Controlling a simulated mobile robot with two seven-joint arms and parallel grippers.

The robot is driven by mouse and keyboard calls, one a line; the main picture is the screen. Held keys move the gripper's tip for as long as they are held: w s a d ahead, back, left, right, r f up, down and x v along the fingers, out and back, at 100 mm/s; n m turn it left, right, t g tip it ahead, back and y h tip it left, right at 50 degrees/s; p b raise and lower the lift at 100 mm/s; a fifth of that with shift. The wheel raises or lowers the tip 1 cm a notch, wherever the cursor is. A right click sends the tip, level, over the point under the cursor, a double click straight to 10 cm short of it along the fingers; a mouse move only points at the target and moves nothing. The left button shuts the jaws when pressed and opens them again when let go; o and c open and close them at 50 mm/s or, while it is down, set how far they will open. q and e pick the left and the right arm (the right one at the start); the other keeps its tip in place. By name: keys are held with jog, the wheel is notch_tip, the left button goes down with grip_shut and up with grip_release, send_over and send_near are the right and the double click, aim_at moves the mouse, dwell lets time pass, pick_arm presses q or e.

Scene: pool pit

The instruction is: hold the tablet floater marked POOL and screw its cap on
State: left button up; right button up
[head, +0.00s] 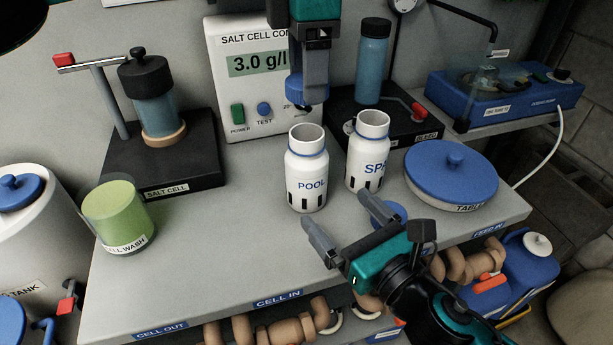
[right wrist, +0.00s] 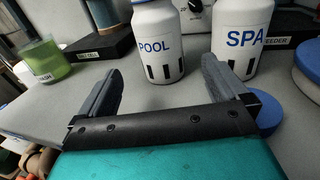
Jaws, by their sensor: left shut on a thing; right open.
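The tablet floater marked POOL (head: 306,168) is a white, slotted bottle standing upright with its mouth open. It also shows in the right wrist view (right wrist: 157,45), its top cut off. My left gripper (head: 308,84) is shut on a blue cap (head: 303,92), held above and behind the POOL floater, apart from it. My right gripper (head: 338,210) is open and empty in front of the POOL floater, fingers pointing toward it and apart. A second blue cap (head: 389,212) lies on the bench beside the right gripper, partly hidden in the head view.
An open floater marked SPA (head: 368,152) stands close right of POOL. A blue-lidded tablet tub (head: 452,172) is further right. The salt cell controller (head: 240,95) stands behind. A green cell wash cup (head: 119,215) stands left. The bench (head: 220,235) is clear left of POOL.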

aim_at(304, 172)
jog(key=x, duration=1.1)
jog(key=shift+w+a, duration=0.25)
jog(key=shift+w, duration=0.05)
jog(key=shift+c, duration=0.2)
jog(key=c, duration=1.4)
pick_arm(q)
jog(key=shift+f, duration=2.5)
jog(key=shift+f, duration=0.1)
jog(key=shift+f, duration=0.8)
jog(key=shift+f, duration=0.55)
